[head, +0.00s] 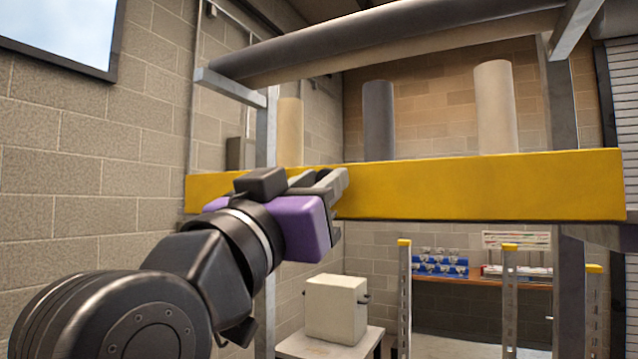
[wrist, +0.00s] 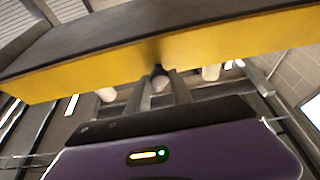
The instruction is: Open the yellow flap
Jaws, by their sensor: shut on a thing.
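The yellow flap (head: 480,187) is a long yellow panel running across the rack in the head view. It also spans the wrist view (wrist: 90,75), with a dark face along its top. My gripper (head: 337,186) is at the flap's front, left of its middle. In the wrist view my gripper (wrist: 162,78) has its fingers at the flap's edge, closed on it. The exact contact is small and partly hidden by the fingers, and my arm covers part of the flap's left end.
Grey metal posts and a dark roller (head: 390,45) frame the flap, with upright cylinders (head: 495,105) behind it. A white box (head: 335,308) stands on a stand below. Yellow-capped posts (head: 510,290) and a shelf with blue bins (head: 440,266) are at lower right. A block wall is left.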

